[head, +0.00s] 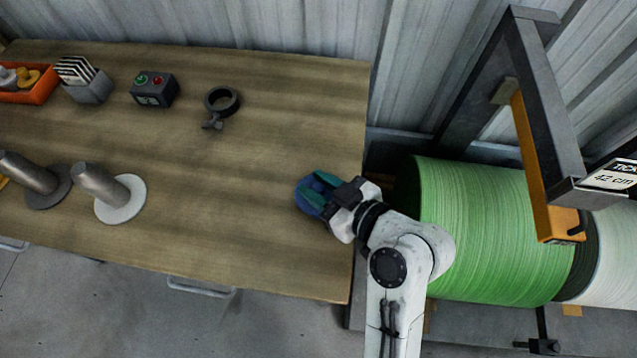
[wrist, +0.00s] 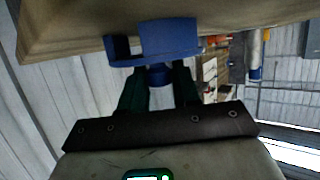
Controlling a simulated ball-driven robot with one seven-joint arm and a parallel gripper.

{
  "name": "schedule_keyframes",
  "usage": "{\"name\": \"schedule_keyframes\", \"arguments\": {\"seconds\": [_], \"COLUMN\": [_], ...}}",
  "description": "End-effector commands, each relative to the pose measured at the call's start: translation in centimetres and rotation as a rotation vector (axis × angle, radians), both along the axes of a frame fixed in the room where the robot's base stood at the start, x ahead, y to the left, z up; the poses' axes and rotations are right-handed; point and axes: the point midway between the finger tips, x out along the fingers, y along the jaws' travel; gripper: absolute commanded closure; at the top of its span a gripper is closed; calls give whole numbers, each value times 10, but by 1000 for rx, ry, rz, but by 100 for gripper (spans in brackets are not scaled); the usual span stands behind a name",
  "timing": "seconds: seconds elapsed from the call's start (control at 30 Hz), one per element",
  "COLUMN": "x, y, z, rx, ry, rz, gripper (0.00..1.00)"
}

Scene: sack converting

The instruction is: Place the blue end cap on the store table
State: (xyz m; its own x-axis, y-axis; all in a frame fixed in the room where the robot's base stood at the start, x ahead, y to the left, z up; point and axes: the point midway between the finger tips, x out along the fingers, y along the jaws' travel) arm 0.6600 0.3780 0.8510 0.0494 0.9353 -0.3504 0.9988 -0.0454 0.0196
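The blue end cap (head: 307,197) is at the right end of the wooden table (head: 270,245), partly hidden under my gripper (head: 322,190). In the wrist view, the cap (wrist: 170,38) lies beyond the fingertips. My gripper's dark green fingers (wrist: 159,88) stand on both sides of its narrower blue stem and look shut on it. The cap is at or very close to the wooden top (wrist: 75,25); I cannot tell if it touches.
A black ring clamp (head: 222,102), a button box (head: 155,89), a striped-card holder (head: 88,85) and an orange tray (head: 38,92) stand along the back. Two metal spindles (head: 100,184) (head: 28,174) stand at left. The table's middle is clear. A green roll (head: 490,230) and black frame (head: 545,90) are right.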

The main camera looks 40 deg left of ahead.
Motion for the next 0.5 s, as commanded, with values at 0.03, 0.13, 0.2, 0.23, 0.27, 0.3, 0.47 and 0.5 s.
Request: {"name": "schedule_keyframes", "arguments": {"seconds": [0.03, 0.13, 0.2, 0.23, 0.27, 0.3, 0.47, 0.5], "x": [0, 0, 0, 0, 0, 0, 0, 0], "y": [0, 0, 0, 0, 0, 0, 0, 0], "z": [0, 0, 0, 0, 0, 0, 1, 3], "rx": [0, 0, 0, 0, 0, 0, 0, 0], "ry": [0, 0, 0, 0, 0, 0, 0, 0], "rz": [0, 0, 0, 0, 0, 0, 1, 1], "gripper": [64, 54, 47, 46, 46, 46, 46, 46]}}
